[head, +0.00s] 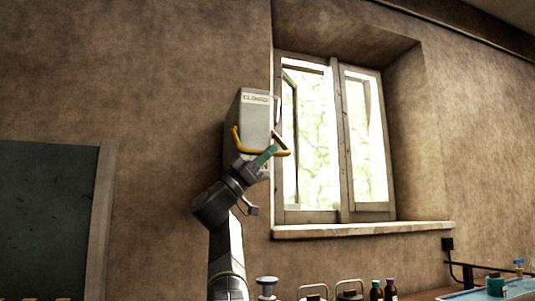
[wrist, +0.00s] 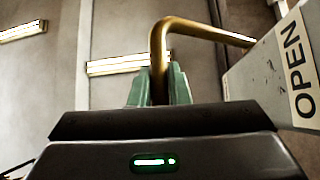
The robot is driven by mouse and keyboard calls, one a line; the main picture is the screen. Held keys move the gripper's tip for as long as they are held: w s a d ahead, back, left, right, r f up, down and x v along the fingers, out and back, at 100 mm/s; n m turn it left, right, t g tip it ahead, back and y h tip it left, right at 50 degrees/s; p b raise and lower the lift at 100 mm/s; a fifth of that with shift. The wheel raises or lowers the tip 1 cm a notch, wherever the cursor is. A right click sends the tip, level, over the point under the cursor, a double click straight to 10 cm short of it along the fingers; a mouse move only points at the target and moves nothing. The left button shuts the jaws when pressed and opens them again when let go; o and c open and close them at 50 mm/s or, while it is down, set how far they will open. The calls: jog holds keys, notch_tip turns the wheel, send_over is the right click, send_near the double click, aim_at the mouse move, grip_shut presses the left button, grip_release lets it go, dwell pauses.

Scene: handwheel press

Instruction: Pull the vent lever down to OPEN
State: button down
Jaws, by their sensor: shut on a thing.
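The vent lever (head: 250,152) is a yellow U-shaped bar on a grey wall box (head: 256,115). The box has a CLOSED label (head: 255,98) at its top and an OPEN label (wrist: 295,65) that reads clearly in the wrist view. In the head view the lever's cross bar sits below the box's middle, nearer its lower end. My gripper (head: 267,156) is at the cross bar, its green fingers covering part of it. In the wrist view the lever (wrist: 158,55) passes down between the fingers of my gripper (wrist: 159,88), which is shut on it.
A window (head: 335,140) with a stone sill (head: 365,229) is right of the box. Bottles (head: 390,289) and metal-handled items (head: 313,290) stand low at the front. A dark board (head: 45,220) is at the left. The wall around the box is clear.

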jog(key=shift+w, duration=0.1)
jog(key=c, duration=1.4)
grip_release()
jog(key=shift+o, duration=0.2)
jog(key=s+a+f+p, duration=0.1)
jog(key=s+a+f, duration=0.1)
jog(key=a, duration=1.2)
jog(key=shift+s+p, duration=0.35)
jog(key=shift+s, duration=0.05)
jog(key=shift+d+f, duration=0.1)
